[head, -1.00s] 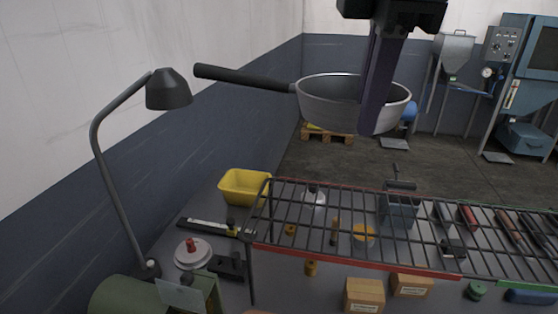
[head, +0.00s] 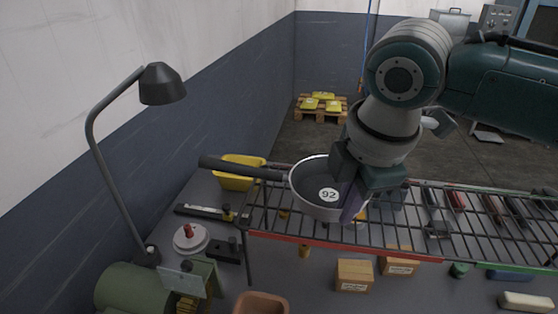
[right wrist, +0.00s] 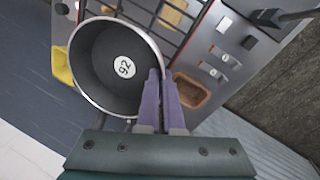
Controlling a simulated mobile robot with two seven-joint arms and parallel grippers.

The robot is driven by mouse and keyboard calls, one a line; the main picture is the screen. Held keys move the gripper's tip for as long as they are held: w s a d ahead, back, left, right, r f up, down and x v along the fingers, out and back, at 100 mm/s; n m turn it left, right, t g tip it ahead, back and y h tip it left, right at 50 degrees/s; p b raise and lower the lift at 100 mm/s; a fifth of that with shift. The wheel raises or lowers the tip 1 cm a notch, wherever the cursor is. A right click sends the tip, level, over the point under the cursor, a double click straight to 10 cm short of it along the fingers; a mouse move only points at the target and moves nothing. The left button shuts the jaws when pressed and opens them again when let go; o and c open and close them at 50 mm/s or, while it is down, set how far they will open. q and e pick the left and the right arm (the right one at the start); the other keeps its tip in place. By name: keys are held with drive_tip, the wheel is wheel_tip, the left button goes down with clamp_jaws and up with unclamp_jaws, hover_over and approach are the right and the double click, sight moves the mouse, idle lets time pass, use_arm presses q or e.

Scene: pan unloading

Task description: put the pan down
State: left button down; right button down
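The pan (head: 310,198) is a round grey metal pan with a dark inside, a label reading 92 and a long black handle pointing left. It looks about level over the left part of the wire rack (head: 290,238); I cannot tell whether it touches the bars. My right gripper (head: 352,203) comes from above and is shut on the pan's near right rim. In the right wrist view its purple fingers (right wrist: 162,78) pinch the rim of the pan (right wrist: 90,62). My left gripper is not in view.
A yellow bin (head: 232,182) stands behind the handle. A desk lamp (head: 162,85) rises at the left. Tools lie on the rack's right part. Cardboard boxes (head: 354,276) and a brown bin (head: 262,304) are at the front. Rack bars right of the pan are partly bare.

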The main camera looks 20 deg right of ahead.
sight(338, 237)
drive_tip(key=shift+s+x, duration=0.2)
drive_tip(key=shift+x, duration=0.75)
drive_tip(key=shift+s+x, duration=0.2)
drive_tip(key=shift+x, duration=0.7)
drive_tip(key=shift+f, duration=0.15)
drive_tip(key=c, duration=1.5)
unclamp_jaws()
drive_tip(key=shift+f, duration=0.1)
drive_tip(key=shift+c, duration=0.2)
drive_tip(key=o, duration=0.5)
drive_tip(key=shift+c, duration=0.2)
